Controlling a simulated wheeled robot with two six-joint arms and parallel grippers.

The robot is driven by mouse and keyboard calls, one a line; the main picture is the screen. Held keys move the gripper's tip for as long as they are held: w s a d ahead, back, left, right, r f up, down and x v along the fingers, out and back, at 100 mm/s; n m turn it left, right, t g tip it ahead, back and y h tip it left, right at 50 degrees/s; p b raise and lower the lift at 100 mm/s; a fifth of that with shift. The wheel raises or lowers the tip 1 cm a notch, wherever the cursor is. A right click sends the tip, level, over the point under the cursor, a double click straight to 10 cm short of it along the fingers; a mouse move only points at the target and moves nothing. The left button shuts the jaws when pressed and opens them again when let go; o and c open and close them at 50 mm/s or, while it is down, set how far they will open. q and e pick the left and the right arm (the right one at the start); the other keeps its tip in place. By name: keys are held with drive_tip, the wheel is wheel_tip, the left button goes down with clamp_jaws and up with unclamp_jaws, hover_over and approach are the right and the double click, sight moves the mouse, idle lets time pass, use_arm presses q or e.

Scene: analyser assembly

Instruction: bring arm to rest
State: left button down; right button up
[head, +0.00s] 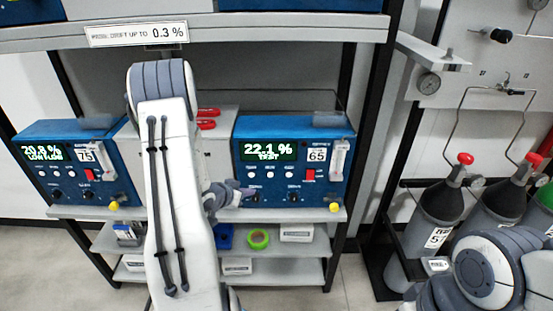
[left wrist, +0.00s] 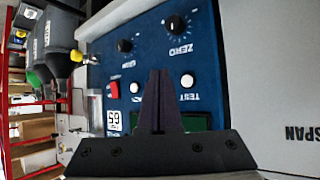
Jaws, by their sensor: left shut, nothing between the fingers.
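My left arm reaches up the middle of the head view, and its gripper (head: 246,191) is in front of the lower left part of the blue analyser marked 65 (head: 343,200). The gripper is shut and empty. In the left wrist view its dark fingers (left wrist: 158,75) are together in front of the same analyser's panel (left wrist: 215,60), which appears upside down with its ZERO knob (left wrist: 175,25) and white TEST button. I cannot tell whether the fingertips touch the panel. My right arm shows at the lower right, with its gripper out of view.
A second blue analyser marked 75 (head: 105,185) stands at the left of the shelf. Green tape (head: 258,239) and small white boxes (head: 297,233) lie on the lower shelf. Gas cylinders (head: 440,215) stand at the right. A label strip is on the upper shelf edge (head: 290,28).

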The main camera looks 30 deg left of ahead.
use_arm(q)
drive_tip(key=s+d+r+m+g, duration=0.15)
drive_tip(key=d+r, duration=0.25)
drive_tip(key=d, duration=0.7)
drive_tip(key=d+r+m+g, duration=0.25)
drive_tip(key=d+r, duration=0.25)
drive_tip(key=d, duration=0.7)
drive_tip(key=s+d+r+m+g, duration=0.1)
drive_tip(key=s+d, duration=0.3)
drive_tip(key=s, duration=0.4)
drive_tip(key=s+d+r+m+g, duration=0.1)
drive_tip(key=s+d+r+g, duration=0.1)
drive_tip(key=s+d, duration=0.3)
drive_tip(key=s+d+r+m+g+h, duration=0.1)
drive_tip(key=s+d, duration=0.4)
drive_tip(key=s, duration=0.6)
drive_tip(key=r+g, duration=0.1)
drive_tip(key=g, duration=0.1)
drive_tip(key=shift+s+d+m+g, duration=0.15)
drive_tip(key=shift+m+g, duration=0.15)
drive_tip(key=shift+g, duration=0.1)
drive_tip(key=shift+r, duration=0.1)
